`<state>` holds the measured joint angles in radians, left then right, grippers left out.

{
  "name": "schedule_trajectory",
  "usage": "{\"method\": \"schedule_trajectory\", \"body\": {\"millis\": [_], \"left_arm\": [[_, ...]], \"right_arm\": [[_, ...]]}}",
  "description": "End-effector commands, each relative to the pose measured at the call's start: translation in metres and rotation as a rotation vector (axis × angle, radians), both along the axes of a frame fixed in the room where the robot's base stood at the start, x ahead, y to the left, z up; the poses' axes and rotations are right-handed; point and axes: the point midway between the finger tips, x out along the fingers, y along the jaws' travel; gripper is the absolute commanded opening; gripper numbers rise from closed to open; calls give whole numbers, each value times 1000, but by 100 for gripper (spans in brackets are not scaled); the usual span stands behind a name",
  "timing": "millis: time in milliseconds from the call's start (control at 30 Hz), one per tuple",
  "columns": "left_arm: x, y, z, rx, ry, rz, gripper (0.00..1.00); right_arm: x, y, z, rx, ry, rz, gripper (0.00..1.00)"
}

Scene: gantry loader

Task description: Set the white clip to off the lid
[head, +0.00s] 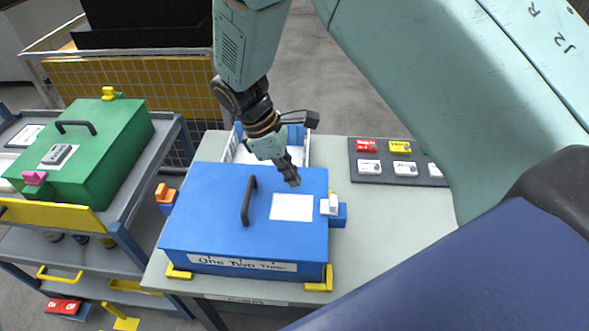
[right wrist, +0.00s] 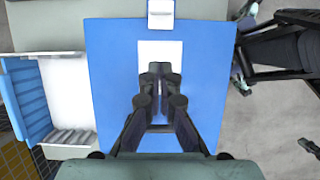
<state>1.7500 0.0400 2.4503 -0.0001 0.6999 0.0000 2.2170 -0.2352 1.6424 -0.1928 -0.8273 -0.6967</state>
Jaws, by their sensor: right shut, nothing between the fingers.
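The blue box with its blue lid (head: 215,205) stands on the grey table, and the lid lies closed on it. The white clip (head: 328,205) sits at the lid's right edge, by a blue block (head: 340,217), and seems to overlap the edge. In the right wrist view the white clip (right wrist: 160,12) is at the top, beyond the fingertips. My right gripper (head: 292,181) is shut and empty above the lid, over the white label (head: 291,207), apart from the clip. It also shows in the right wrist view (right wrist: 160,72). My left gripper is not in view.
A black handle (head: 248,201) stands up from the lid. An orange clip (head: 162,191) is at its left side. A white bin (head: 240,151) stands behind. A dark panel (head: 375,178) with several small blocks lies right. A green box (head: 120,140) sits on the left cart.

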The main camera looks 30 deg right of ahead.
Motion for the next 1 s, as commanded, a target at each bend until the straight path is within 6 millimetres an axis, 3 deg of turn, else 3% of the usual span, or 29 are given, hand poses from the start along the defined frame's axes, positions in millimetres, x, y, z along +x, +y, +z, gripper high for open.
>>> {"method": "schedule_trajectory", "body": {"millis": [333,600,1000], "left_arm": [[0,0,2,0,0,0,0],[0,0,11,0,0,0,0],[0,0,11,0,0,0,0]], "right_arm": [[-12,-21,-62,2,3,-1,0],[-29,-49,-59,1,0,-3,0],[-32,-54,-60,1,-1,-1,0]]}}
